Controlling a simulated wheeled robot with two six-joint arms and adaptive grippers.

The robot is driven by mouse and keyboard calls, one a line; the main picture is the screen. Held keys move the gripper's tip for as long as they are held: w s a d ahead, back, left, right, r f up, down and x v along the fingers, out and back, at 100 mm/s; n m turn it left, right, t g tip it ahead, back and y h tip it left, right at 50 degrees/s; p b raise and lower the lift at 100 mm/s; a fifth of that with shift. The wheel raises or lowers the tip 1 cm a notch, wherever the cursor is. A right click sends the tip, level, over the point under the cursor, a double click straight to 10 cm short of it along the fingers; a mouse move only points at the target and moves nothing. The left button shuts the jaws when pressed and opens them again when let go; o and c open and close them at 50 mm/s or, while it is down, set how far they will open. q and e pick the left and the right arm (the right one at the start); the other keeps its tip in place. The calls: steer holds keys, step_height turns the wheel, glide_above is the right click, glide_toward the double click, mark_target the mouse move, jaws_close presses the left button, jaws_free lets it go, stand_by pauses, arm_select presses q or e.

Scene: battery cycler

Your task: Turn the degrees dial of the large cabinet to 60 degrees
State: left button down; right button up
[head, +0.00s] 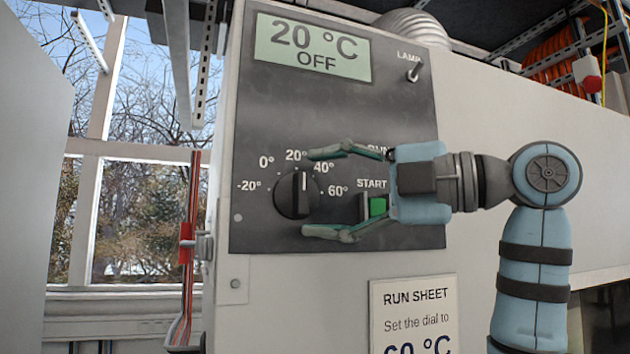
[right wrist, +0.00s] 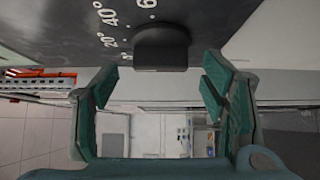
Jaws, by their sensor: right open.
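The degrees dial (head: 293,198) is a round black knob on the dark panel of the large cabinet. Its white mark points up, at about the 20° label, and the scale runs from -20° to 60°. The display (head: 313,48) reads 20 °C, OFF. My right gripper (head: 312,192) is open and empty, coming in from the right with one fingertip above and one below the dial's right side. In the right wrist view the dial (right wrist: 161,47) shows above the gap between the open fingers (right wrist: 160,88), not gripped. My left gripper is not in view.
A green START button (head: 377,206) sits between my right fingers, with a second label partly hidden behind the gripper. A LAMP toggle (head: 414,72) is at upper right. A run sheet (head: 414,300) is below the panel. A red clamp (head: 186,243) with cables stands left of the cabinet.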

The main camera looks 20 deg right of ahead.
steer(key=shift+w+a, duration=0.5)
steer(key=shift+w, duration=0.3)
steer(key=shift+w+a+f, duration=0.1)
steer(key=shift+w, duration=0.2)
steer(key=shift+s, duration=0.15)
steer(key=shift+s+d, duration=0.3)
steer(key=shift+s, duration=0.15)
steer(key=shift+c, duration=0.8)
steer(key=shift+s, duration=0.1)
steer(key=c, duration=1)
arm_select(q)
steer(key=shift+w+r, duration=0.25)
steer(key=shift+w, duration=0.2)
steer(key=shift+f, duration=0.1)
